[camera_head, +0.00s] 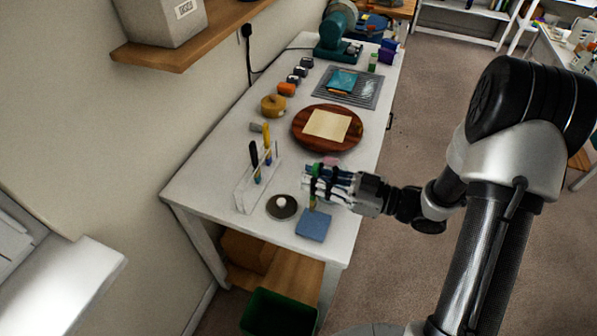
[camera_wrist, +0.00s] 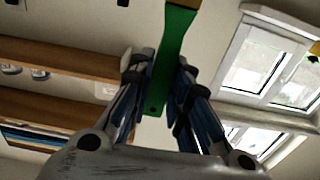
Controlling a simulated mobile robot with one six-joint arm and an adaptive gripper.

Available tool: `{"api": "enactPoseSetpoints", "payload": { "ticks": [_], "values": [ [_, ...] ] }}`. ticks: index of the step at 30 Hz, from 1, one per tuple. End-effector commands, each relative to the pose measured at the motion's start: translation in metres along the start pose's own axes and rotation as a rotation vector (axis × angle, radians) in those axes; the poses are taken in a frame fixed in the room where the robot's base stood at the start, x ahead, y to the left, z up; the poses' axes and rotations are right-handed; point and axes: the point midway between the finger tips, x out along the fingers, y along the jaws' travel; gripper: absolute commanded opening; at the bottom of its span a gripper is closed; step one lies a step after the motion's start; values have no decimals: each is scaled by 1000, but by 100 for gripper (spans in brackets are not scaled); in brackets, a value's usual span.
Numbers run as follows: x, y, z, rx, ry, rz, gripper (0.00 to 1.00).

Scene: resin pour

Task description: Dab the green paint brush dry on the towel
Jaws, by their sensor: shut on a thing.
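My gripper (camera_head: 326,183) is over the front part of the white table. In the wrist view, my gripper (camera_wrist: 160,85) is shut on the green paint brush (camera_wrist: 175,52), whose green handle runs up between the fingers. In the head view only a bit of the green brush (camera_head: 316,168) shows at the fingertips, with a short piece below them. The blue folded towel (camera_head: 313,226) lies flat on the table just below the gripper. The brush's lower end is close to the towel's far edge; I cannot tell whether it touches.
A clear rack (camera_head: 246,192) with upright tools stands left of the gripper. A dark round dish (camera_head: 281,207) with a white ball sits beside the towel. A brown round board (camera_head: 300,141) with a cream sheet lies behind. A green bin (camera_head: 278,314) is below the table's front edge.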

Motion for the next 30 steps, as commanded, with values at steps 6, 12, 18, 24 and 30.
{"api": "enactPoseSetpoints", "payload": {
  "ticks": [6,12,18,24,30],
  "values": [
    [0,0,12,1,0,1,0],
    [0,0,32,1,0,1,0],
    [0,0,53,1,0,1,0],
    [0,0,60,0,0,1,0],
    [0,0,60,0,0,1,0]
  ]
}}
